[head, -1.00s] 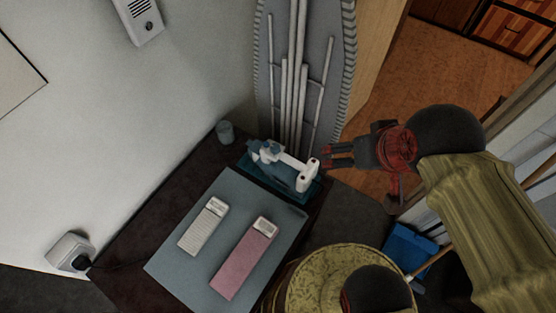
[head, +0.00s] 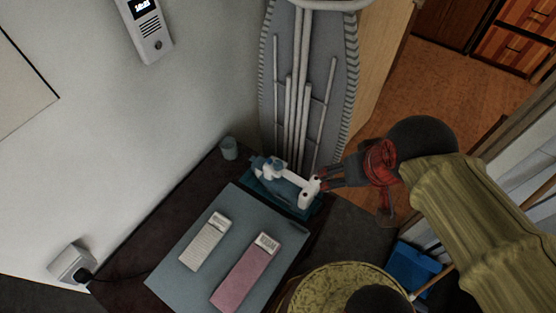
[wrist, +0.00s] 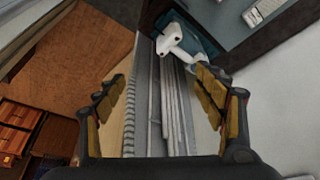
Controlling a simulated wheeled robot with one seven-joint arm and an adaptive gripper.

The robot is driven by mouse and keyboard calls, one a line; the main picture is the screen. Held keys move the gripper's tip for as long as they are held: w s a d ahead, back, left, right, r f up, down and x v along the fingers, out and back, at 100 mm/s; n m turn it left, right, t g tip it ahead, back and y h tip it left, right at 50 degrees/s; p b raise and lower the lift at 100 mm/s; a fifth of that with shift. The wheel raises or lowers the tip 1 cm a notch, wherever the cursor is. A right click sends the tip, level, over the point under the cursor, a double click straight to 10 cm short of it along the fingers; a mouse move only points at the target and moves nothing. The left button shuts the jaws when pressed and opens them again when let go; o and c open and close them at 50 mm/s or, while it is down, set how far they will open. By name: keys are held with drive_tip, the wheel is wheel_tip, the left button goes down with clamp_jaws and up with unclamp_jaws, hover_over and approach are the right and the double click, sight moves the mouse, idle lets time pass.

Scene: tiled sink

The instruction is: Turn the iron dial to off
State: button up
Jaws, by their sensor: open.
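The blue and white iron (head: 285,185) lies on a dark teal base at the back corner of the dark tabletop. Its white handle part shows in the wrist view (wrist: 176,36) at the top, beyond my fingers. I cannot make out the dial or its setting. My gripper (head: 322,179) comes in from the right, with its fingertips close to the white right end of the iron. Whether they touch it I cannot tell. In the wrist view my gripper (wrist: 160,82) is open, fingers wide apart, with nothing between them.
A grey ironing board (head: 309,80) stands upright just behind the iron. A small blue-grey cup (head: 229,148) stands to its left. A grey mat (head: 180,285) in front bears a white device (head: 205,242) and a pink one (head: 245,273). A plugged wall socket (head: 72,261) is at left.

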drive_tip(key=w+a+f+n+g+p, duration=0.1)
drive_tip(key=w+a+f, duration=0.1)
drive_tip(key=w, duration=0.1)
drive_tip(key=w+a+f+n+g+p, duration=0.1)
drive_tip(key=w+a+f, duration=0.2)
drive_tip(key=w+a+f+g, duration=0.2)
drive_tip(key=w+f, duration=0.1)
drive_tip(key=shift+w+a+f+n+p, duration=0.15)
drive_tip(key=shift+n+p, duration=0.25)
drive_tip(key=c, duration=0.6)
drive_tip(key=n+p, duration=0.1)
drive_tip(key=n, duration=0.3)
hover_over(278, 163)
wheel_tip(278, 163, down, 8)
drive_tip(key=shift+w+r, duration=0.1)
drive_tip(key=shift+r, duration=0.1)
drive_tip(key=shift+f, duration=0.15)
wheel_tip(278, 163, down, 8)
drive_tip(key=shift+r+b, duration=0.25)
drive_tip(key=shift+b, duration=0.65)
drive_tip(key=c, duration=0.4)
drive_tip(key=c, duration=0.7)
